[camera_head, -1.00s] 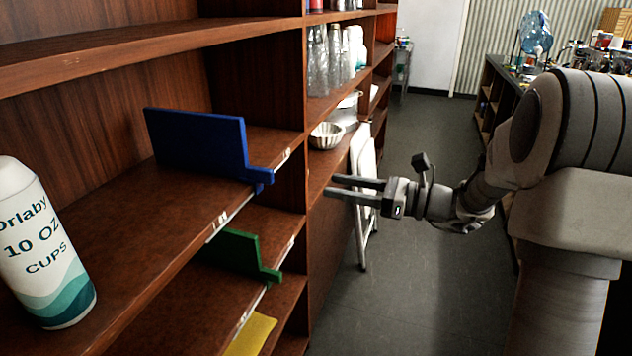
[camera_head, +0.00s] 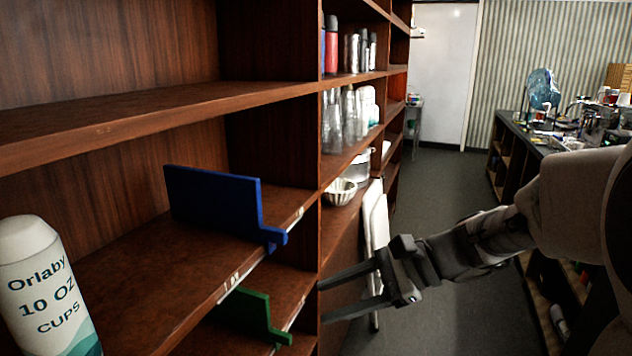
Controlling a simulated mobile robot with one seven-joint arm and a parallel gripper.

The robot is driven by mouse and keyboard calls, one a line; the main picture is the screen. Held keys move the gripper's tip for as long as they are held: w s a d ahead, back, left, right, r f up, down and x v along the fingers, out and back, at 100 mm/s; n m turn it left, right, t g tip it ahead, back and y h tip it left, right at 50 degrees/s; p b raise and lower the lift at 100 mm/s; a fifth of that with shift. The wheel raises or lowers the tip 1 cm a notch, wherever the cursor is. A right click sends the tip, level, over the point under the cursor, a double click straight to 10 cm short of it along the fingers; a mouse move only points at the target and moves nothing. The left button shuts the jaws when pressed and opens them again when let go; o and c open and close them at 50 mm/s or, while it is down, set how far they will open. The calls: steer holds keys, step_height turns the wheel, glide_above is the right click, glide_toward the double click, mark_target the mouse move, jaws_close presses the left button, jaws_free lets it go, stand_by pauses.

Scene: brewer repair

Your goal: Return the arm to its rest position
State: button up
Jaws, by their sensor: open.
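My gripper (camera_head: 322,302) is in the lower middle of the head view, its two fingers pointing left. The fingers are apart with nothing between them. It is in front of the wooden shelf unit (camera_head: 318,240), near its vertical divider; I cannot tell whether the fingertips touch it. My arm (camera_head: 490,245) reaches in from the right edge, bent at the wrist. The upper part of the arm is cut off by the frame.
A white Orlaby cup sleeve (camera_head: 45,290) stands on the left shelf. A blue divider (camera_head: 215,203) and a green divider (camera_head: 250,312) stick out at the shelf edges. A white folded item (camera_head: 376,222) leans behind my gripper. The aisle floor (camera_head: 440,180) is clear.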

steer(key=s+d+r+n+t+h+p, duration=0.1)
steer(key=s+d+n+t+h, duration=0.3)
steer(key=s+d+n+h, duration=0.6)
steer(key=shift+s+d+n+h, duration=0.15)
steer(key=shift+s+n+h, duration=0.65)
steer(key=shift+s+n, duration=1.25)
steer(key=shift+w, duration=0.15)
